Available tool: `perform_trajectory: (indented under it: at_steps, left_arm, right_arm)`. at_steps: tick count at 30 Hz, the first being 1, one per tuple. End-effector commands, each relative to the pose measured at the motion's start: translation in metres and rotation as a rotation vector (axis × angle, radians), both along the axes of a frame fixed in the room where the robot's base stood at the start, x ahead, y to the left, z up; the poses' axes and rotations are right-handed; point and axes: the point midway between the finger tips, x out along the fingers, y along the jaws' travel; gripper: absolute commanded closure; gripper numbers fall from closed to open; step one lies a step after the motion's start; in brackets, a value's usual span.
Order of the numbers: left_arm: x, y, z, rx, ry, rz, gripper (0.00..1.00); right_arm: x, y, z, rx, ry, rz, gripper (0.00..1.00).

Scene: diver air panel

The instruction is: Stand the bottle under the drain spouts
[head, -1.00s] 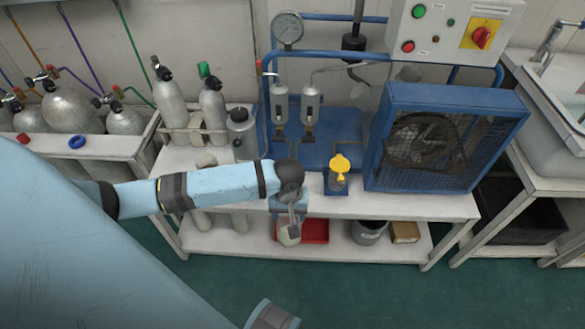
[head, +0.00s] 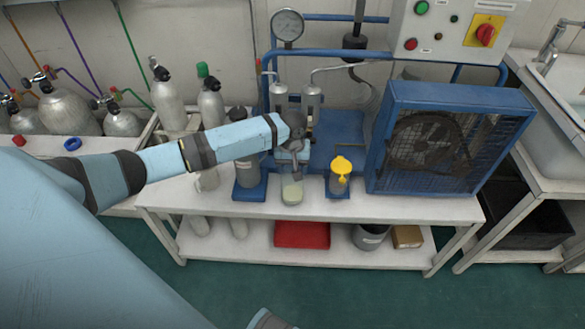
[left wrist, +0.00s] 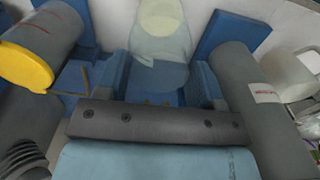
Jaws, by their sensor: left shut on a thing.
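The bottle (head: 292,191) is clear, with pale greenish liquid low in it. My left gripper (head: 293,158) is shut on its upper part and holds it roughly upright over the bench's front part. I cannot tell whether its base touches the bench. In the left wrist view the bottle (left wrist: 160,35) shows between the two fingers (left wrist: 160,85). Two grey filter cylinders (head: 279,95) (head: 312,100) hang behind the gripper. The drain spouts below them are hidden by my gripper and wrist.
A yellow-topped container (head: 340,176) stands just right of the bottle, and a dark grey canister (head: 247,172) to its left. A blue caged fan unit (head: 445,140) fills the bench's right side. A red tray (head: 302,235) lies on the lower shelf.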

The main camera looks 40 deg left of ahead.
Motion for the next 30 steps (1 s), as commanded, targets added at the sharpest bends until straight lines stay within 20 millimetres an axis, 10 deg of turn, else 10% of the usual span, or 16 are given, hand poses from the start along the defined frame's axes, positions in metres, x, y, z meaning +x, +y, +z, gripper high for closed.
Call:
perform_trajectory:
  at_steps: [23,24,30]
  left_arm:
    - [0.012,0.008,-0.017,0.0,0.0,0.0,0.75]
    - [0.012,0.008,-0.017,0.0,0.0,0.0,0.31]
    - [0.012,0.008,-0.017,0.0,0.0,0.0,0.12]
  right_arm:
    - [0.001,0.002,0.001,0.011,-0.011,0.004,0.57]
    - [0.0,0.002,0.0,0.011,-0.01,0.004,0.57]
    - [0.0,0.001,-0.002,0.009,-0.007,0.004,0.57]
